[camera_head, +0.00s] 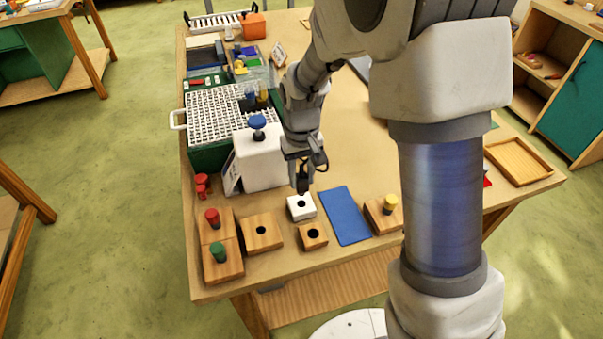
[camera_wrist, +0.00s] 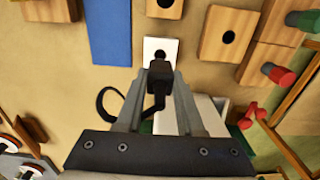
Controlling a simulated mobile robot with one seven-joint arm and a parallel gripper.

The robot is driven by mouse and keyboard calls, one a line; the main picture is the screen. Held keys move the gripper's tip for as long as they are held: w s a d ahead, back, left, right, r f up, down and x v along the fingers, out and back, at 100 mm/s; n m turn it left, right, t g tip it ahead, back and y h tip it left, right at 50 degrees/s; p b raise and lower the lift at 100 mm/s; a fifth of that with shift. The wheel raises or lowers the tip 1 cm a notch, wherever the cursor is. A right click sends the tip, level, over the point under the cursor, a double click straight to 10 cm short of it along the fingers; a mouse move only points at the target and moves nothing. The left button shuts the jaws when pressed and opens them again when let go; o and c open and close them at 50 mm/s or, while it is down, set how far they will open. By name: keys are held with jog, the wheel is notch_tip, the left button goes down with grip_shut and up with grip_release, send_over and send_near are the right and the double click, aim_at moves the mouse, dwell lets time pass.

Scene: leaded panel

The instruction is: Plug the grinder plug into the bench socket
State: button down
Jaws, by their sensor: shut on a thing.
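My gripper (camera_wrist: 158,88) is shut on a black plug (camera_wrist: 158,73), which shows between the two fingers in the wrist view. A dark cord loops from it to the left. The white bench socket (camera_wrist: 160,45) lies just beyond the plug, with part of its dark hole showing. In the head view the plug (camera_head: 303,184) hangs upright over the back part of the socket (camera_head: 301,208). I cannot tell whether its tip touches the socket. A white box with a blue knob (camera_head: 261,158), likely the grinder, stands behind and left of the socket.
Wooden blocks with holes (camera_head: 262,233) (camera_head: 312,237) and blocks with red and green knobs (camera_head: 222,263) stand front left. A blue mat (camera_head: 345,215) and a yellow-knobbed block (camera_head: 383,216) lie to the right. A white grid rack (camera_head: 220,112) is behind the white box.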

aim_at(302, 192)
jog(key=shift+f+b, duration=0.8)
jog(key=shift+f, duration=0.65)
jog(key=shift+f+b, duration=1.25)
jog(key=shift+f, duration=0.35)
dwell(0.4)
jog(key=shift+c, duration=2.3)
grip_release()
jog(key=shift+r, duration=0.1)
notch_tip(302, 192, up, 17)
jog(key=p, duration=0.1)
jog(key=shift+r, duration=0.2)
